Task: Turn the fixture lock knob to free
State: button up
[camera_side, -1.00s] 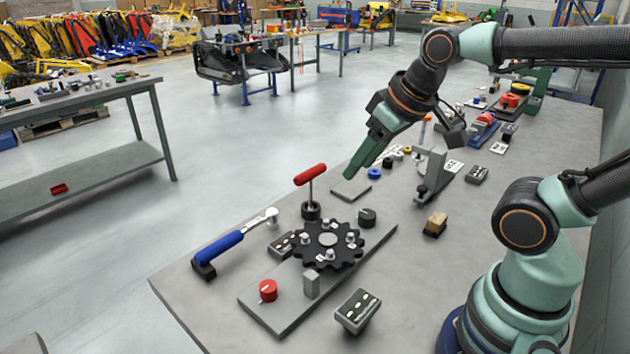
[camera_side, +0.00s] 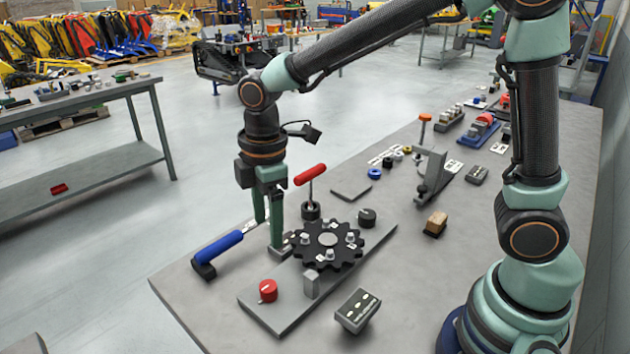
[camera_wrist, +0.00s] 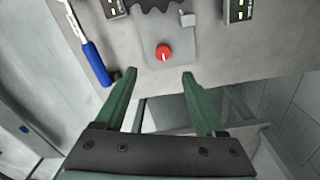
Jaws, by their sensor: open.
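The red knob (camera_side: 268,290), with a pale mark on its top, sits on the near left end of the grey fixture plate (camera_side: 290,318). The red knob also shows in the wrist view (camera_wrist: 163,54), just beyond the gap between the fingertips. My gripper (camera_side: 268,238) is open and empty, pointing down. In the side view it is above and behind the red knob, near the blue-handled wrench, and apart from the knob. Its two green fingers show in the wrist view (camera_wrist: 159,75).
A black sprocket (camera_side: 328,262) sits on the plate, with a grey block (camera_side: 312,285) near the knob. A red-handled clamp (camera_side: 311,178) stands behind. The blue-handled wrench (camera_side: 220,246) lies left. A black knob (camera_side: 367,218) and a switch box (camera_side: 357,311) are to the right.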

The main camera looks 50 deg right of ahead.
aim_at(267, 286)
jog(key=shift+n, duration=0.7)
jog(key=f, duration=0.4)
jog(key=a+f, duration=0.1)
jog(key=f, duration=0.8)
jog(key=shift+w+a+f, duration=0.1)
jog(key=shift+a+f, duration=0.15)
jog(key=shift+f, duration=0.1)
grip_shut()
